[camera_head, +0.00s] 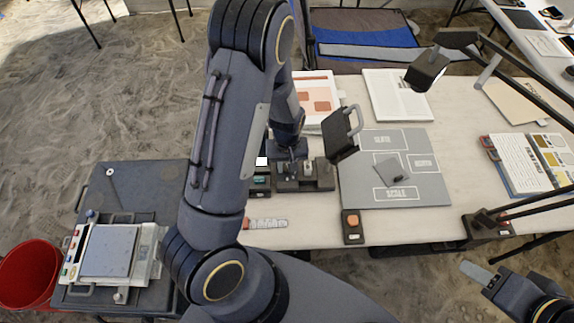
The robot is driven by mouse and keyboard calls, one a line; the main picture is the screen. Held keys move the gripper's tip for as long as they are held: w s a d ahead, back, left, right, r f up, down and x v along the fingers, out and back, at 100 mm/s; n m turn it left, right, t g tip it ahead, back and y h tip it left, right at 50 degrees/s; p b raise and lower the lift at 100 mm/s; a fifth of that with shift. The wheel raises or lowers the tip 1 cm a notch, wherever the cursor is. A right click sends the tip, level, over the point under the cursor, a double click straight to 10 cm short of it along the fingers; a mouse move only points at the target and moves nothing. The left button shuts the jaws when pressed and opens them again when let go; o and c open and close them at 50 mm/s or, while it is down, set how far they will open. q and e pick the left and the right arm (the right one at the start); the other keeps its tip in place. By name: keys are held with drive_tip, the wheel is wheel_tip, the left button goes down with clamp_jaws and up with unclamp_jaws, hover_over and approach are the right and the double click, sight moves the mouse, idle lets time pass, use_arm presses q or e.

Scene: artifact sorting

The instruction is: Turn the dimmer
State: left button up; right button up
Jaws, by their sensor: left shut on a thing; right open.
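My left arm crosses the middle of the head view, and its gripper (291,163) points down at a dark holder (318,183) on the table. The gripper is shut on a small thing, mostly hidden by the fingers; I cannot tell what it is. My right gripper (481,274) is open and empty at the lower right, off the table's front edge. No dimmer is clearly marked. A small dark box with an orange button (351,221) sits at the table's front. The lamp base (487,225), a dark box with small reddish parts, stands further right.
A grey sorting board (436,145) bears a dark grey piece (391,167). A black lamp head (426,70) hangs over the table. A dark handled block (341,136) is beside the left gripper. A scale (108,250) stands on the left side table; a red bucket (27,275) is beside it.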

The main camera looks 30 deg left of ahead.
use_arm(q)
drive_tip(key=m+b, duration=0.1)
drive_tip(key=m, duration=0.2)
drive_tip(key=shift+f+b, duration=0.1)
drive_tip(key=shift+b, duration=0.2)
drive_tip(key=shift+m+b, duration=0.7)
drive_tip(key=shift+m, duration=1.2)
drive_tip(key=o, duration=1)
drive_tip(key=shift+r, duration=0.25)
wheel_tip(320, 180, up, 8)
drive_tip(key=shift+f, duration=0.2)
